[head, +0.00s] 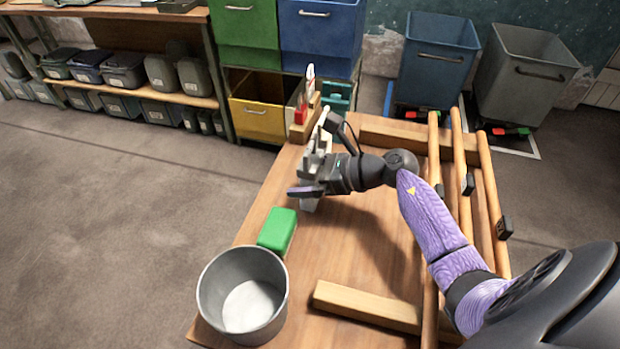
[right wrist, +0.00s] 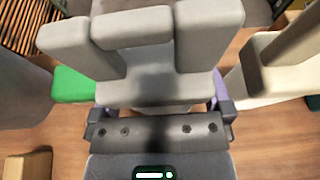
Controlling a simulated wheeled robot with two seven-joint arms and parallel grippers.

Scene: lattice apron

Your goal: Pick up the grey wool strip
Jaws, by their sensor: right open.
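My right gripper (head: 314,168) is open above the far left part of the wooden bench. Its jaws are spread apart. Pale grey upright pieces show around and between the jaws in the head view. In the right wrist view, a grey, cloth-textured shape with blunt prongs (right wrist: 150,92) fills the middle, just ahead of the dark bolted gripper body. It may be the grey wool strip, but I cannot tell it surely from finger parts. Nothing is seen gripped. My left gripper is not in view.
A green block (head: 277,231) and a grey metal pot (head: 212,290) stand at the bench's left edge. A wooden holder (head: 300,132) with red and white items stands at the far left corner. Wooden rods (head: 489,190) run along the right. A wooden bar (head: 365,303) lies in front.

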